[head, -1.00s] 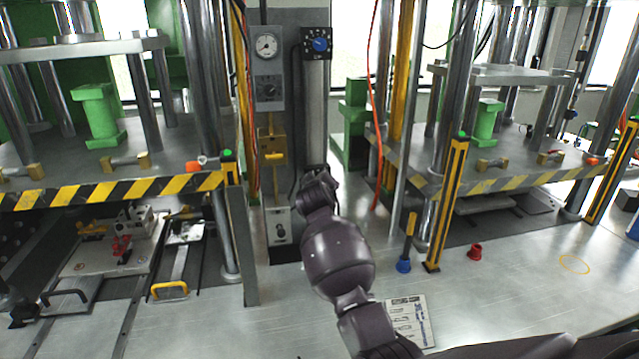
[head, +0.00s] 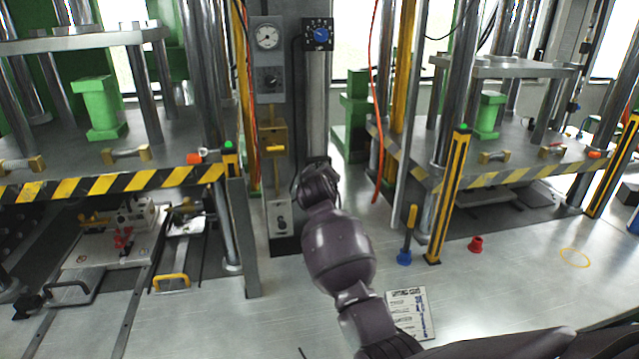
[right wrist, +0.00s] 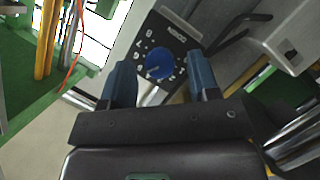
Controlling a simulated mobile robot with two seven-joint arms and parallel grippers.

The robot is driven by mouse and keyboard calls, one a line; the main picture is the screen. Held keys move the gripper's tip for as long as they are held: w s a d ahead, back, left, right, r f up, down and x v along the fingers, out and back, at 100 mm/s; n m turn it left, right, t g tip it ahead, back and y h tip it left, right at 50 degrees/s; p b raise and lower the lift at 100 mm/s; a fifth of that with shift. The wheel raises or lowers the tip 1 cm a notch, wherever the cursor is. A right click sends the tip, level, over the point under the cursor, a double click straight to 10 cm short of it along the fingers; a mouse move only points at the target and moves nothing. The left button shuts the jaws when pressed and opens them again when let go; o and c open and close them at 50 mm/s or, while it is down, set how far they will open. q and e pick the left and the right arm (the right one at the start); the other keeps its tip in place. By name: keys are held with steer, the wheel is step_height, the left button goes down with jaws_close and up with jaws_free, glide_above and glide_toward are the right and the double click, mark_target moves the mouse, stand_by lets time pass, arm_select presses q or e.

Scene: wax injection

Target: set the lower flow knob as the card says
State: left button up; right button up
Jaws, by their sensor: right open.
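In the right wrist view a blue round knob (right wrist: 159,64) sits on a black dial plate (right wrist: 182,42) with white marks, between my open fingers in the picture. The fingers (right wrist: 160,82) are apart, with no clear contact with the knob. In the head view my right gripper (head: 318,182) is in front of the lower part of the grey column and covers what is behind it. Higher on the column another blue knob (head: 320,34) shows on a black dial. A white card (head: 408,312) with printed lines lies on the table; its small text is unreadable. My left gripper is not seen.
Left of the column are a gauge (head: 268,36), a black knob (head: 271,80), a yellow valve (head: 273,140) and a pale switch box (head: 281,217). A red cable (head: 373,110) hangs at the right.

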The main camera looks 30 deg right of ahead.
steer(key=v, duration=1)
steer(key=shift+b, duration=0.35)
steer(key=shift+s, duration=0.1)
